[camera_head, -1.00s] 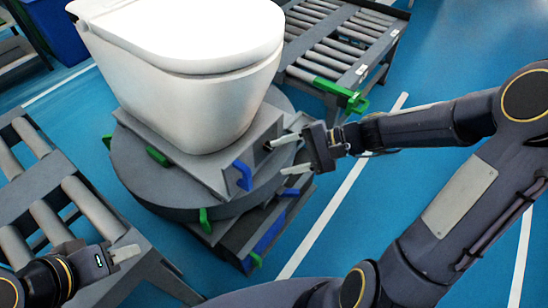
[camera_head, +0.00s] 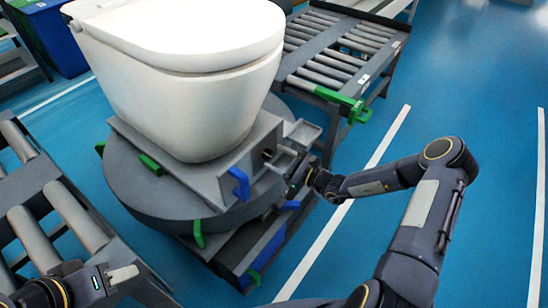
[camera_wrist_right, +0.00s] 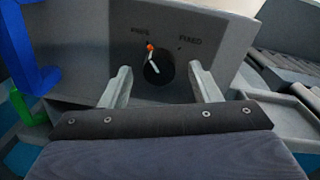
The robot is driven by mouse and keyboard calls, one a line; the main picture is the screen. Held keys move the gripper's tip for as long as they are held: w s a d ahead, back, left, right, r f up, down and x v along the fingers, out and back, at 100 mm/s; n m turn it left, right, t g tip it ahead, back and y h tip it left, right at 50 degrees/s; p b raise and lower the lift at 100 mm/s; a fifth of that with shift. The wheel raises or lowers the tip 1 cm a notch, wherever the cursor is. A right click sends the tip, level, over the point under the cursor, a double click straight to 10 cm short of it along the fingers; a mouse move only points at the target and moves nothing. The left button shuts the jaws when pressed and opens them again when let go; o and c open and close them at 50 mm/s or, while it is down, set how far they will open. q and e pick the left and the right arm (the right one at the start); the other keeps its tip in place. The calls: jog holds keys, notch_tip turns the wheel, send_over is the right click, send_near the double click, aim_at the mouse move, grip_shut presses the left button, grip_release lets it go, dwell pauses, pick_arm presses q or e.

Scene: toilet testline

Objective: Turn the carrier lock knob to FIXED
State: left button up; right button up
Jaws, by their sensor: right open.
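The carrier lock knob (camera_wrist_right: 158,67) is a dark round knob on the carrier's grey side plate, centred ahead of my right gripper in the right wrist view. Its orange-tipped pointer is tilted up and slightly left, towards the FREE label (camera_wrist_right: 140,31). The FIXED label (camera_wrist_right: 190,41) is to the upper right. My right gripper (camera_wrist_right: 160,80) is open, with one finger on each side of the knob; contact cannot be told. In the head view my right gripper (camera_head: 276,162) is at the carrier's side plate. My left gripper (camera_head: 122,274) is at lower left, away from the carrier; its jaw opening is unclear.
A white toilet (camera_head: 185,85) stands on the grey carrier (camera_head: 180,172), above a round turntable (camera_head: 135,192). A blue bracket (camera_head: 240,183) is left of the knob area. Roller conveyors stand at left (camera_head: 75,215) and behind (camera_head: 340,55). Blue floor is open at right.

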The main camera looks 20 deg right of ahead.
jog(key=shift+x, duration=0.9)
jog(key=c, duration=1)
